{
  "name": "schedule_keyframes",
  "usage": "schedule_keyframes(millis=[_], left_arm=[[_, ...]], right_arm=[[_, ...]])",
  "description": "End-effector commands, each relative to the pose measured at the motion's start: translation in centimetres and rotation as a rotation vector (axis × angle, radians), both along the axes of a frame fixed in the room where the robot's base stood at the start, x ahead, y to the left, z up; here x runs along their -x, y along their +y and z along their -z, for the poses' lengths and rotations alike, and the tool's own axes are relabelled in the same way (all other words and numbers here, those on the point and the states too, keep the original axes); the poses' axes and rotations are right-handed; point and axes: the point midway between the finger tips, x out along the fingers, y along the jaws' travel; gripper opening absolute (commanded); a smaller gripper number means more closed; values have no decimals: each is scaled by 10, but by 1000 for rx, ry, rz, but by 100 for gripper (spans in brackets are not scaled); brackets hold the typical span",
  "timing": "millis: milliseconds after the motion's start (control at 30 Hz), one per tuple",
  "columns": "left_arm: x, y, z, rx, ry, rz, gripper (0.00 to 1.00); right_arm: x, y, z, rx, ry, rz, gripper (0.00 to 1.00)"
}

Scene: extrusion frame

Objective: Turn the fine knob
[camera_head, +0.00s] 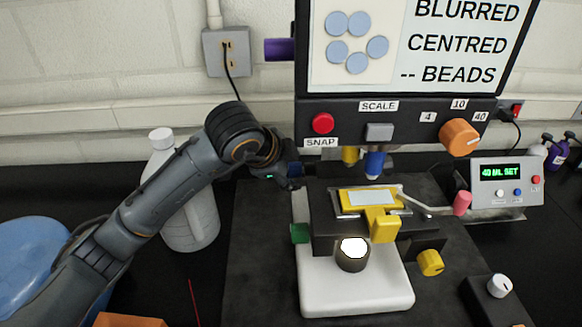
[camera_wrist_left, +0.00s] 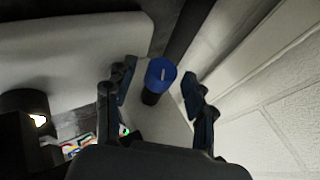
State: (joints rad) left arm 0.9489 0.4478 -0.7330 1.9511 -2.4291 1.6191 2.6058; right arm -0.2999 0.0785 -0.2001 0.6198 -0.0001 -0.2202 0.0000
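A microscope with a white base (camera_head: 355,285) stands on the dark bench. No knob carries a readable "fine" label. In the left wrist view a blue knob (camera_wrist_left: 161,74) with a pale mark on its face sits between the fingers of my left gripper (camera_wrist_left: 156,92). The fingers are open, with gaps on both sides of the knob. In the head view my left gripper (camera_head: 290,175) is at the left side of the microscope, beside the stage, and no blue side knob shows there. A green knob (camera_head: 300,232) and a yellow knob (camera_head: 430,262) flank the base.
The screen (camera_head: 455,45) reads BLURRED, CENTRED, -- BEADS. Below it are a red SNAP button (camera_head: 323,123) and an orange scale knob (camera_head: 460,137). A white bottle (camera_head: 190,220) stands behind my left arm. A dispenser box (camera_head: 508,182) is at right.

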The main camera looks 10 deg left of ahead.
Motion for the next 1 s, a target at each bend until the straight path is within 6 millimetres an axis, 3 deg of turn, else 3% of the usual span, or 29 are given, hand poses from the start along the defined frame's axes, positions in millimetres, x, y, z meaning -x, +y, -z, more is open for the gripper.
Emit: schedule_keyframes(millis=[267, 700, 1000], left_arm=[[5, 2, -8, 3, -4, 0, 54], [57, 25, -73, 1, -4, 1, 54], [72, 32, -90, 1, 0, -1, 54]], right_arm=[[1, -4, 0, 4, 1, -2, 54], [0, -1, 0, 2, 0, 0, 54], [0, -1, 0, 1, 0, 0, 54]])
